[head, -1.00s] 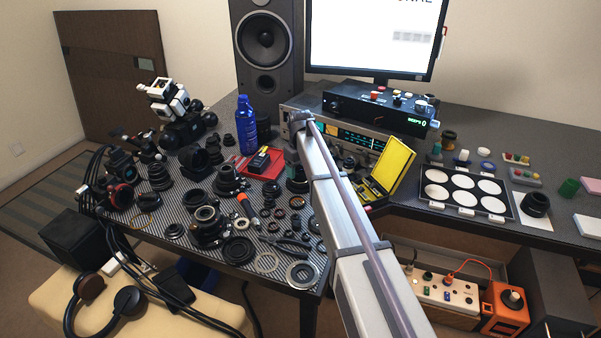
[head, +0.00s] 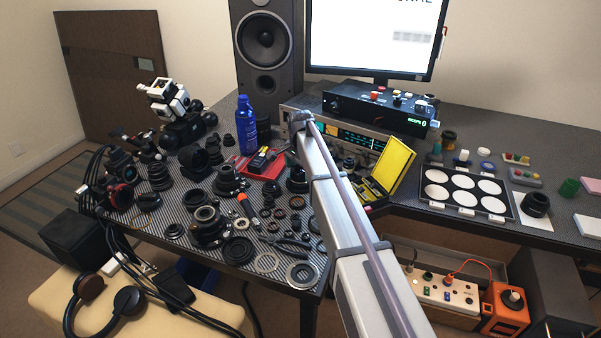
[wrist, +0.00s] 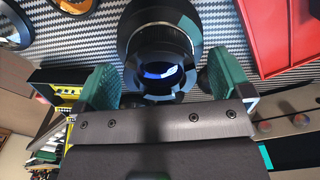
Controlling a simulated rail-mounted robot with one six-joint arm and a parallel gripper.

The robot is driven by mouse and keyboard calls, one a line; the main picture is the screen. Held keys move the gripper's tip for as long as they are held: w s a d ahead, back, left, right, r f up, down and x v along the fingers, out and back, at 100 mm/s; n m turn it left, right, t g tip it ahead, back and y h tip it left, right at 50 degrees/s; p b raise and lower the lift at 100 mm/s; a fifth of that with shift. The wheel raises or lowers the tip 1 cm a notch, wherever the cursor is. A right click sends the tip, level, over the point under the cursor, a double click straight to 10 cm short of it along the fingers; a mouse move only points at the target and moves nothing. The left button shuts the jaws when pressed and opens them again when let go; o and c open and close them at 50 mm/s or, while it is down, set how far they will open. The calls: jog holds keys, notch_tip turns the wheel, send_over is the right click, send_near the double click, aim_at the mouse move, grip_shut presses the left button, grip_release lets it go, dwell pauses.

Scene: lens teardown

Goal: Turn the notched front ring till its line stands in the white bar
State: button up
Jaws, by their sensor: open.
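A black lens (wrist: 138,22) stands in the upper middle of the wrist view, seen from above, with bluish glass at its centre. Its notched front ring (wrist: 188,82) is dark; I cannot make out its line or the white bar. My gripper (wrist: 163,76) is open, with one green-padded finger on each side of the lens. Dark gaps show between pads and lens, though contact low down is hard to judge. In the head view the lens (head: 296,182) is partly hidden beside my arm, and the fingers cannot be made out.
A red tray (wrist: 275,38) lies close to the lens. A yellow case (head: 391,165) stands open right of my arm. Several loose rings and lens parts crowd the mat, including a large flat ring (head: 302,274). A blue bottle (head: 246,125) stands behind.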

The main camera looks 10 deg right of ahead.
jog(key=shift+r, duration=0.1)
notch_tip(320, 180, up, 11)
jog(key=p, duration=1.1)
jog(key=shift+f, duration=0.2)
jog(key=s+n, duration=1.2)
jog(key=s, duration=2.3)
jog(key=shift+r+p, duration=0.3)
jog(key=shift+r, duration=0.1)
